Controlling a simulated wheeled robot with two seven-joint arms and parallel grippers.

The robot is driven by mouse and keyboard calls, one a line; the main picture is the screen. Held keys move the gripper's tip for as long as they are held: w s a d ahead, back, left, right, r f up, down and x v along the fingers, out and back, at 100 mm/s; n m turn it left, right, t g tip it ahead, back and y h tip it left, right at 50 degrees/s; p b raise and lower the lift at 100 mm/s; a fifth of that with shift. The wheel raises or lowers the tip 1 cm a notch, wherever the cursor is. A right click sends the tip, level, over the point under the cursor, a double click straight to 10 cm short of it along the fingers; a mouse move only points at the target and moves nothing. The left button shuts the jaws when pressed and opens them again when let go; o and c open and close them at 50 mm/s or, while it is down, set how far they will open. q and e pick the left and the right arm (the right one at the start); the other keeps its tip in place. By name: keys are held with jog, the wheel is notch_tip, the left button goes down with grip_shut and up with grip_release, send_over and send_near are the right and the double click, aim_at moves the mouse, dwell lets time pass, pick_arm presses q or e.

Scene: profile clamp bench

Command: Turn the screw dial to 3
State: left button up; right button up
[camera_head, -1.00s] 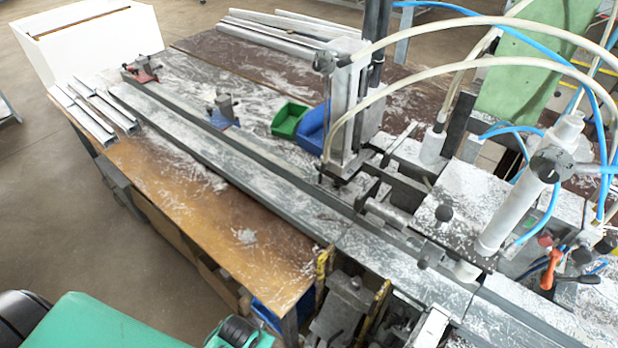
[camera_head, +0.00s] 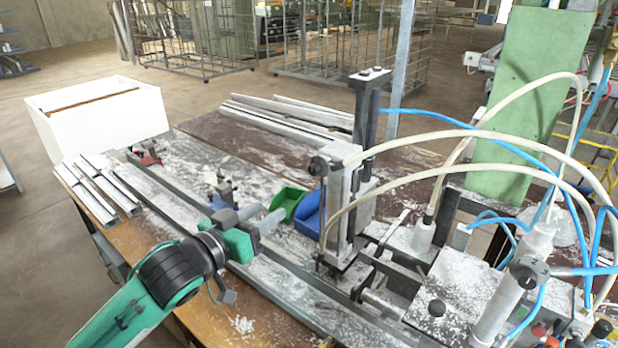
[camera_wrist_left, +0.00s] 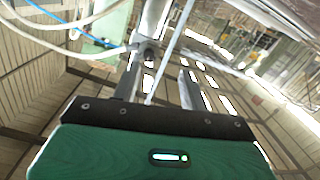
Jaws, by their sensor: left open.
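A dark round knob (camera_head: 318,166) sticks out from the side of the upright clamp (camera_head: 345,205). I cannot tell which of them is the screw dial. My left gripper (camera_head: 271,215) is open and empty above the long metal rail, left of the clamp and apart from both. In the left wrist view its two fingers (camera_wrist_left: 158,78) stand apart with nothing held between them. My right gripper is out of view.
A green bin (camera_head: 287,203) and a blue bin (camera_head: 309,222) stand left of the clamp. White hoses (camera_head: 455,140) and blue hoses (camera_head: 470,133) arch over the right side. Metal profiles (camera_head: 97,188) lie at the left, near a white box (camera_head: 100,115).

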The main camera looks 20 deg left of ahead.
aim_at(312, 172)
pick_arm(q)
jog(key=shift+h, duration=0.4)
jog(key=w+d+r+p, duration=0.1)
jog(key=w+p, duration=0.1)
jog(key=w, duration=0.2)
jog(key=w+d+r+p, duration=0.1)
jog(key=w+d+p, duration=0.1)
jog(key=w, duration=0.1)
jog(key=w+d+r+p, duration=0.1)
jog(key=w+p, duration=0.1)
jog(key=w, duration=0.2)
jog(key=shift+w+d, duration=0.3)
jog(key=shift+d, duration=0.1)
jog(key=shift+w+d+f+p, duration=0.1)
jog(key=shift+w+d+p, duration=0.1)
jog(key=shift+w+p, duration=0.2)
grip_shut()
